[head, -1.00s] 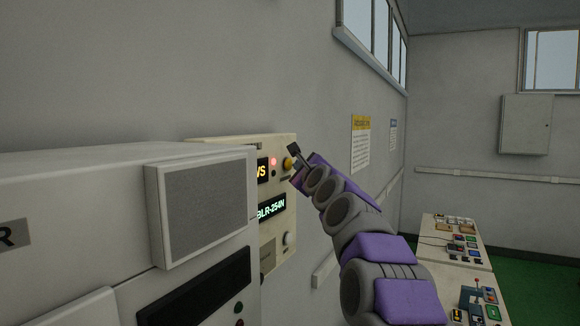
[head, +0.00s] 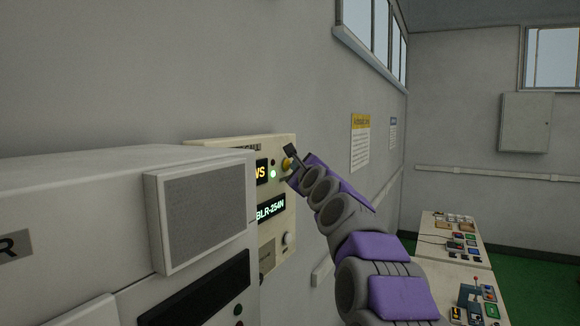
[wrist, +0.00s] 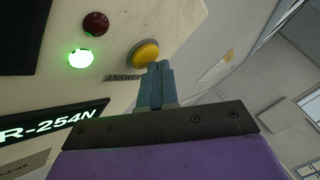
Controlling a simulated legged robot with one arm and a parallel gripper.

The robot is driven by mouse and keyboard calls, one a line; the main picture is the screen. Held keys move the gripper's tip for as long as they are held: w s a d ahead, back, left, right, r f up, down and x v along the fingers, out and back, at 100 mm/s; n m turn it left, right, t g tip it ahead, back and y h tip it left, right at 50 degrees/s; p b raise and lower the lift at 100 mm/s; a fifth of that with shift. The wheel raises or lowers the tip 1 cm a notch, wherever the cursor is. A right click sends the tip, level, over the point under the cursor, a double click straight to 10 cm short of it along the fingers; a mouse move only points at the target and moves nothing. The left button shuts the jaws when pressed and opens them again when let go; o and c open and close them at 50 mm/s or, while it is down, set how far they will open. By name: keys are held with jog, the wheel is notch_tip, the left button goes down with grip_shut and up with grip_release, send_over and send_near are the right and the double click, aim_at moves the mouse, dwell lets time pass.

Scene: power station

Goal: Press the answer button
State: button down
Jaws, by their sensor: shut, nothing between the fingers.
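The yellow round answer button (wrist: 144,54) is on a cream wall panel (head: 270,238), with an "ANSWER" label (wrist: 122,78) beside it. In the head view the button (head: 286,163) is partly hidden by my gripper. My gripper (wrist: 153,67) is shut and empty, its tips at the lower edge of the button in the wrist view. I cannot tell for sure whether they touch. A green lamp (wrist: 81,59) glows and a red lamp (wrist: 96,25) is dark. A display (head: 270,208) reads "BLR-254N".
A grey cabinet with a speaker grille (head: 203,208) stands close at left, in front of part of the panel. Control desks (head: 448,240) with buttons stand at the right. Notices (head: 360,143) hang on the wall. Open space lies between the panel and the desks.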

jog(key=shift+s+d+f, duration=0.1)
jog(key=shift+s+d+b, duration=0.4)
jog(key=shift+d, duration=0.1)
dwell(0.4)
jog(key=s+d, duration=0.1)
jog(key=d+b, duration=0.1)
jog(key=d, duration=0.1)
jog(key=s+d, duration=0.1)
jog(key=shift+s+d+b, duration=0.15)
jog(key=shift+s+b, duration=0.2)
